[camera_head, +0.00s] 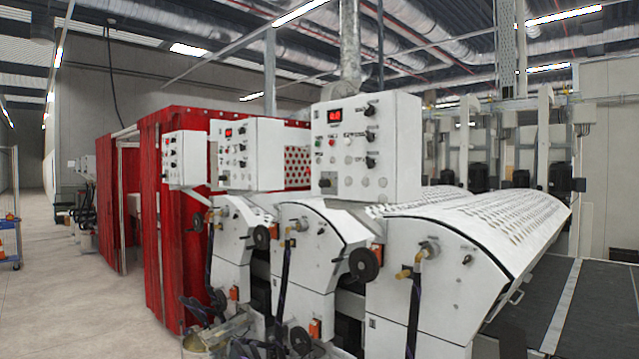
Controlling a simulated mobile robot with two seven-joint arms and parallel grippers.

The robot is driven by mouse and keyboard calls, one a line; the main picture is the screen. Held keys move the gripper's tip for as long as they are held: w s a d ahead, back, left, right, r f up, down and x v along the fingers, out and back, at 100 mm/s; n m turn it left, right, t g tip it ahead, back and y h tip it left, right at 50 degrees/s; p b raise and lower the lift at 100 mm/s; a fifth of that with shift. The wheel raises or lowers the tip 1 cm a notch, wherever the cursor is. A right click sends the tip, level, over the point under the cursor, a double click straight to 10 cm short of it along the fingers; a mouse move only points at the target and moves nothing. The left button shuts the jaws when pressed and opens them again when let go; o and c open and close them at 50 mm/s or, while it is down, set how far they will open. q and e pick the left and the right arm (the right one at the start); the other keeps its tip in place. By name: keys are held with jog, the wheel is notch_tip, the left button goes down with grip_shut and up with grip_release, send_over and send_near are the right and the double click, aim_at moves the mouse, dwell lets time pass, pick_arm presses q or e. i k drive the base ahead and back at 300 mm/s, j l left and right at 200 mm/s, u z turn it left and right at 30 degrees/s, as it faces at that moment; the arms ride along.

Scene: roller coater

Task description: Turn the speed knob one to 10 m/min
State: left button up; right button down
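A white control box (405,150) stands on top of the nearest coater unit. Its front has a small red lit display (334,116) and several black knobs, one at the upper right (371,111) and others below it. The display digits are too small to read. Two similar boxes stand farther left, one in the middle (262,155) with a red display and one at the far left (185,160). I cannot tell which knob is speed knob one, or its setting. Neither of my grippers is in view.
White coater units (430,290) with handwheels (364,264) and hoses fill the middle and right. Red curtains (180,270) hang behind them on the left. Open concrete floor (60,310) lies at the left, with a blue cart (10,240) at the edge. A dark walkway (590,310) is at the right.

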aim_at(322, 182)
jog(key=i+j+z, duration=0.15)
jog(key=i+j, duration=0.15)
jog(key=i, duration=0.3)
jog(key=i+j+z, duration=0.2)
jog(key=i+j, duration=0.15)
jog(key=i, duration=0.2)
jog(key=i+j+z, duration=0.15)
jog(key=i+j, duration=0.3)
jog(key=i, duration=0.05)
